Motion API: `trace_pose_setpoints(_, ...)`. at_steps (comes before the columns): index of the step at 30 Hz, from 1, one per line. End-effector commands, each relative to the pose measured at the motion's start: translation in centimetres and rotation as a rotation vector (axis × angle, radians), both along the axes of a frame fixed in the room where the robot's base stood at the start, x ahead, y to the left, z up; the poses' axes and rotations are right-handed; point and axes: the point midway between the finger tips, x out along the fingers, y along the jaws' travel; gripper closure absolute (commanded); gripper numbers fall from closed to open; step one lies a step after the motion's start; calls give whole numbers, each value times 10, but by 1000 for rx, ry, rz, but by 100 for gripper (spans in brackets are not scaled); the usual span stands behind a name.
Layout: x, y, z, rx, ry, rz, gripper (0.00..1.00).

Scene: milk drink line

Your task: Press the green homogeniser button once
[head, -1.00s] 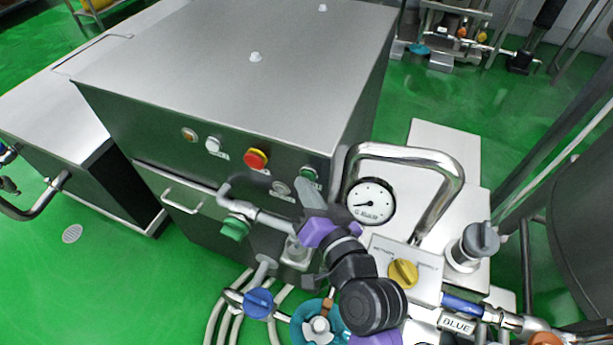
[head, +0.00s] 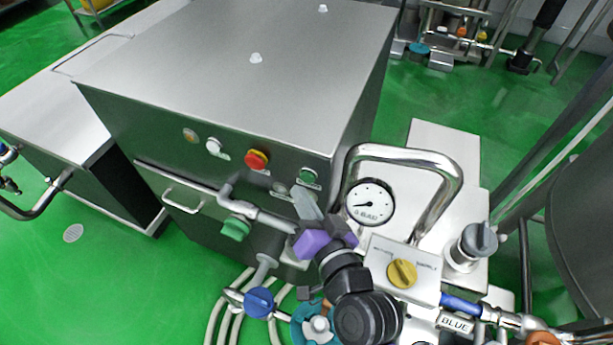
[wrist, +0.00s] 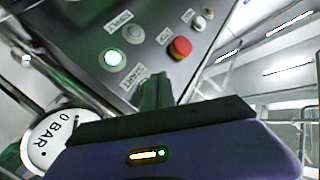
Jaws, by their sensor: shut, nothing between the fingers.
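The green homogeniser button (head: 309,176) is at the right end of the steel cabinet's front panel. In the wrist view the green button (wrist: 113,58) has a bright, pale centre and a green rim. My gripper (head: 301,190) is shut and empty, with its grey fingers just below and left of the button in the head view. In the wrist view my gripper (wrist: 157,78) points at the panel to the right of and below the button. The fingertips look apart from the button, which is not covered in either view.
A red stop button (head: 256,159), a white button (head: 213,145) and an amber lamp (head: 190,135) sit left on the panel. A pressure gauge (head: 370,202) and bent steel pipe (head: 452,170) stand close on the right.

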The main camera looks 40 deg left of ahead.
Motion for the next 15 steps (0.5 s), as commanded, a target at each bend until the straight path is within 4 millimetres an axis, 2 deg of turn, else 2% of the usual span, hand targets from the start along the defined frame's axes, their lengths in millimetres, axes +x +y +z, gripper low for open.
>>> trace_pose_setpoints(9, -29, -7, 0, -1, 2, 2, 100)
trace_pose_setpoints(15, -42, -10, 0, 0, 1, 0, 100)
